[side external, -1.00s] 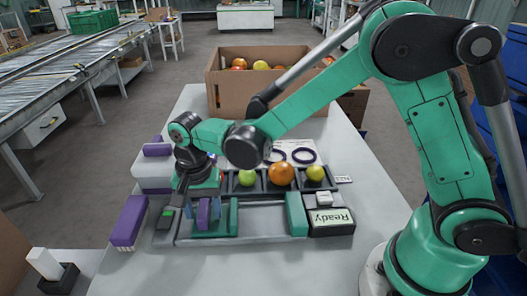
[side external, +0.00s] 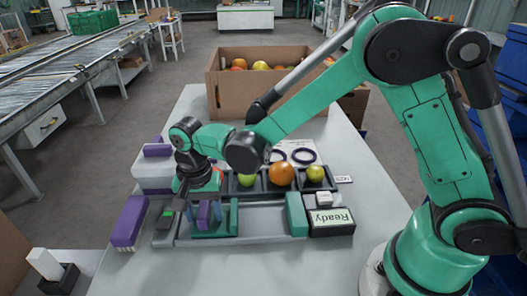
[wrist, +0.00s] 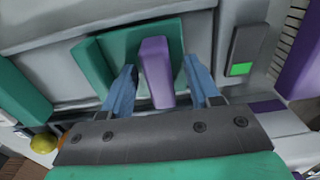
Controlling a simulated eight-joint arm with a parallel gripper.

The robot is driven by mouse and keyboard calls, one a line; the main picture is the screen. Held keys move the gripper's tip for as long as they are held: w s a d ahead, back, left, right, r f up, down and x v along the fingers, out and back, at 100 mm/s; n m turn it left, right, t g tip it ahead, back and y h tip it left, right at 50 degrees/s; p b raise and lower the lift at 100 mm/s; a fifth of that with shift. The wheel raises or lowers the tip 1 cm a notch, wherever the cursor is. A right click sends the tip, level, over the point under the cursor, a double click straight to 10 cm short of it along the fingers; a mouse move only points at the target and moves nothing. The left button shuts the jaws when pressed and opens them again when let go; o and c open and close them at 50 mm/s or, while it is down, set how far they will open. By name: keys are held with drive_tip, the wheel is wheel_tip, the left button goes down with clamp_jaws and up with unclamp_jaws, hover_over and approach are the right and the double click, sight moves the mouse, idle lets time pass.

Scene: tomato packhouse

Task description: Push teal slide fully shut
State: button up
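The teal slide (side external: 228,220) sits near the left end of a grey track (side external: 262,221) in the side external view. A purple upright handle (wrist: 157,72) stands on it. A separate teal block (side external: 297,214) stands at the track's right end, with bare track between the two. My gripper (wrist: 161,84) is open and points down over the slide. Its blue fingers are on either side of the handle in the wrist view, with a visible gap on each side. In the side external view, my wrist partly hides the slide.
A tray behind the track holds an orange fruit (side external: 281,174) and two yellow-green ones. A "Ready" box (side external: 331,222) stands at the right. A grey unit with a green light (wrist: 241,68) and a purple block (side external: 129,221) are at the left. A cardboard box (side external: 232,92) stands behind.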

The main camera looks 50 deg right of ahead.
sight(232, 210)
drive_tip(key=shift+f, duration=0.2)
clamp_jaws()
drive_tip(key=shift+s+d, duration=0.85)
drive_tip(key=shift+d, duration=0.15)
drive_tip(key=shift+s+d, duration=0.8)
drive_tip(key=shift+d, duration=0.2)
idle(4.0)
drive_tip(key=shift+o, duration=2.4)
unclamp_jaws()
drive_tip(key=shift+w+a, duration=0.25)
